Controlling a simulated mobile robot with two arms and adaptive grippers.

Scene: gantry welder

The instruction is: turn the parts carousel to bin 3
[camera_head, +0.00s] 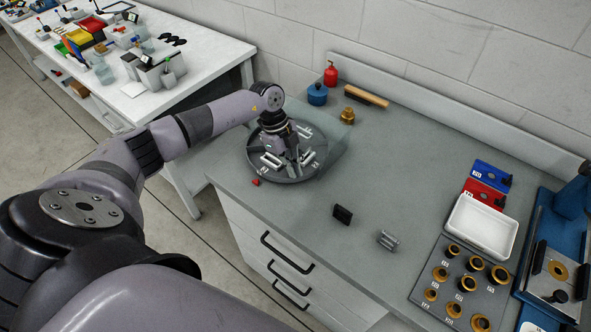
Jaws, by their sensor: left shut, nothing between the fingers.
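The parts carousel (286,179) is a round grey tray with several light metal parts in its bins, at the left end of the grey workbench. Small white numbers show on its front rim, too small to read surely. A small red marker (256,182) sits beside its front left rim. My left gripper (296,164) reaches down over the carousel from the left, shut with nothing held. Its fingertips are among the parts; I cannot tell whether they touch the tray. The gripper and wrist hide the carousel's middle and part of its back. My right gripper is not in view.
Behind the carousel stand a blue pot (317,95), a red bottle (330,74) and a brass piece (348,115). A black block (342,215) and a metal part (388,240) lie to the right. A white tray (483,226) stands farther right.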

